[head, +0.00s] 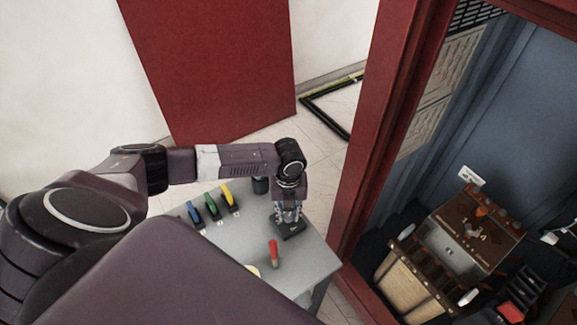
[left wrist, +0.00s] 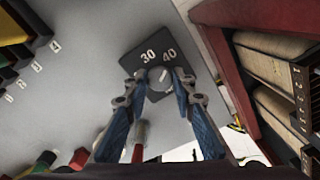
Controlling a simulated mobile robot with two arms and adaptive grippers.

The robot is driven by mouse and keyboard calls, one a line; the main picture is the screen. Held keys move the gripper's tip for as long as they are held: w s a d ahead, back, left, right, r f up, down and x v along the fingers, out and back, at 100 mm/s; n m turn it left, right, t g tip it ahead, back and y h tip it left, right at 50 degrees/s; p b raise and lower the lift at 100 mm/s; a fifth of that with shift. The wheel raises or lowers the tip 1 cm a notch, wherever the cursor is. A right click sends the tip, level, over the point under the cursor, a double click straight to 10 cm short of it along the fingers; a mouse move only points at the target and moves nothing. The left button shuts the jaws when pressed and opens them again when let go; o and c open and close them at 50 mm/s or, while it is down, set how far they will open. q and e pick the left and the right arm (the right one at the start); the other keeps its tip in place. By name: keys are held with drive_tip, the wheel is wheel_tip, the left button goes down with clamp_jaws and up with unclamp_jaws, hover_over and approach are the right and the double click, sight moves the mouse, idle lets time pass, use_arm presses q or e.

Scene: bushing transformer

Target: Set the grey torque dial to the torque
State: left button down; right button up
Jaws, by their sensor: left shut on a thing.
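The grey torque dial (left wrist: 160,78) is a small round knob on a dark plate (left wrist: 138,58) marked 30 and 40, seen in the left wrist view. A pale line on the knob points up and right, roughly toward the 40. My left gripper (left wrist: 159,83) has its blue fingers on both sides of the dial and is shut on it. In the head view my left gripper (head: 289,215) reaches straight down onto the dark plate (head: 291,230) at the table's right side; the dial is hidden there. My right gripper is not in view.
A red-handled tool (head: 273,252) stands on the grey table (head: 240,240) near the plate. Blue, green and yellow items (head: 212,206) stand in a row to the left. A red-framed cabinet (head: 375,150) with a brown transformer (head: 470,235) is at the right.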

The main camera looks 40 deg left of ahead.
sight(289, 216)
use_arm(q)
drive_tip(key=c, duration=1.6)
unclamp_jaws()
drive_tip(key=shift+r, duration=0.15)
wheel_tip(289, 216, up, 12)
